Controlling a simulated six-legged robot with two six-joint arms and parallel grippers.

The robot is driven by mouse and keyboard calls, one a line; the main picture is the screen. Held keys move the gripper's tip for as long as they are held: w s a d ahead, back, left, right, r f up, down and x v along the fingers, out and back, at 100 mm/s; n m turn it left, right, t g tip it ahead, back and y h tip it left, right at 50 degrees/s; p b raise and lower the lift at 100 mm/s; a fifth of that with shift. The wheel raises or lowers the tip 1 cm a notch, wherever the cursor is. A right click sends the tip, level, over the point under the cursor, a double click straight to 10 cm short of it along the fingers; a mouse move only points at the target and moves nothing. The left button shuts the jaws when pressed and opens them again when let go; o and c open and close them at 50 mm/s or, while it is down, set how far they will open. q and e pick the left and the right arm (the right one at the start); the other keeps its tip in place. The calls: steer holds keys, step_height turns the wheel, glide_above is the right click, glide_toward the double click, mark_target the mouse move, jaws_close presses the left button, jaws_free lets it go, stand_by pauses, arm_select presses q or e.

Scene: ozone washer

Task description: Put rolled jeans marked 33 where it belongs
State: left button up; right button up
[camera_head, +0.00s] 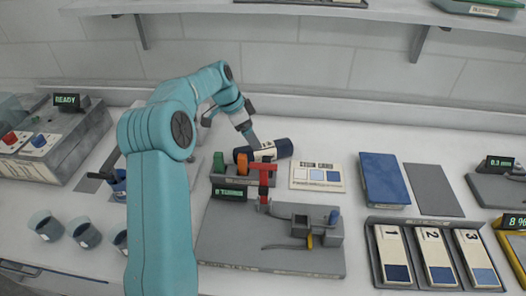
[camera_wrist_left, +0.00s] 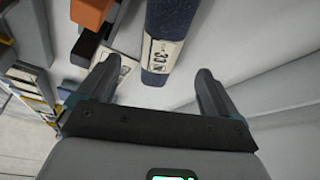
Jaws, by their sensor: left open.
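The rolled jeans (camera_head: 283,148) are a dark navy roll with a pale label, lying on the bench behind the small block stand. In the left wrist view the jeans (camera_wrist_left: 170,25) show the label marked 33 at their near end. My left gripper (camera_head: 235,130) is above and beside the roll in the head view. In the left wrist view the open left gripper (camera_wrist_left: 153,75) has the roll's labelled end ahead, between the lines of its two fingers, with nothing held. Three numbered trays, 1 (camera_head: 392,247), 2 (camera_head: 435,249) and 3 (camera_head: 475,250), stand front right with blue swatches. My right gripper is out of view.
A grey fixture plate (camera_head: 225,238) carries a red clamp (camera_head: 262,178). A swatch card (camera_head: 317,171), a blue pad (camera_head: 384,180) and a grey mat (camera_head: 432,189) lie right of it. A machine reading READY (camera_head: 60,135) and several cups (camera_head: 85,233) are left. A shelf (camera_head: 290,8) hangs above.

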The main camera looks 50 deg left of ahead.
mark_target(263, 152)
arm_select(q)
steer(key=x, duration=0.3)
steer(key=shift+f, duration=0.1)
steer(key=p+x, duration=0.1)
steer(key=x, duration=0.1)
steer(key=p+x, duration=0.1)
steer(key=x, duration=0.1)
steer(key=shift+w+f, duration=0.15)
steer(key=shift+w, duration=0.25)
steer(key=shift+w+d+f, duration=0.1)
steer(key=shift+d+f, duration=0.05)
steer(key=shift+f, duration=0.25)
steer(key=shift+r, duration=0.1)
steer(key=shift+c, duration=0.6)
steer(key=c, duration=1.4)
steer(key=shift+r, duration=0.1)
